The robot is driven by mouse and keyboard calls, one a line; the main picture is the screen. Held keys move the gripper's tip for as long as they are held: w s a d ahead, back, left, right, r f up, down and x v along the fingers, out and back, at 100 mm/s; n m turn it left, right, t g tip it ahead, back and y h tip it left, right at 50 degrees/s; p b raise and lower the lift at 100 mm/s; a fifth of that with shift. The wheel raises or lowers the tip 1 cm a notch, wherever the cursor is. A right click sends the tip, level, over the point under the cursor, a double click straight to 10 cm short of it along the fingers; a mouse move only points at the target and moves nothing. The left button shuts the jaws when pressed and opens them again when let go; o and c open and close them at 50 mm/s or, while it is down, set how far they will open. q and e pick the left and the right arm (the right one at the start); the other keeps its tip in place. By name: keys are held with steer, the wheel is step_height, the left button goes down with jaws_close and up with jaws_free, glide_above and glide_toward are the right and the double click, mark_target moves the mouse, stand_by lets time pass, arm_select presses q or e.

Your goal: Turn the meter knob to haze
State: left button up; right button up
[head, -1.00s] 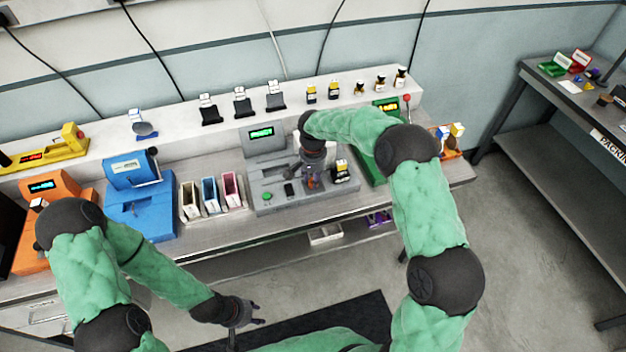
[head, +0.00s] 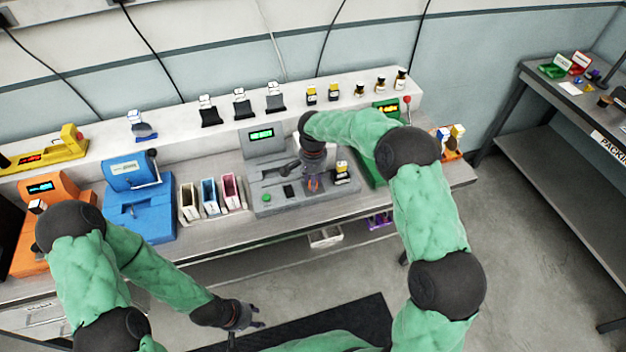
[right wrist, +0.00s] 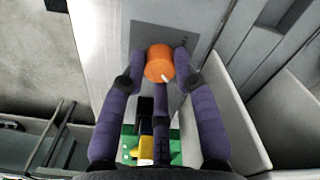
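The grey meter (head: 285,205) stands on the bench with a lit green display (head: 261,135). Its round orange knob (right wrist: 159,63) with a white pointer mark shows in the right wrist view. My right gripper (head: 314,186) is over the meter's front panel. In the right wrist view its fingers (right wrist: 160,66) close around the knob, one against each side, with the third finger below it. In the head view the gripper mostly hides the knob. My left gripper (head: 252,318) is open and empty, low in front of the bench.
A yellow-and-black bottle (head: 341,172) stands on the meter's right part. Coloured bins (head: 210,197) and a blue machine (head: 140,210) are to the left, a green machine (head: 375,172) to the right. Bottles and black holders line the back shelf.

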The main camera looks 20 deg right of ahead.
steer(key=shift+o, duration=0.2)
step_height(320, 180, up, 12)
stand_by(0.7)
stand_by(0.4)
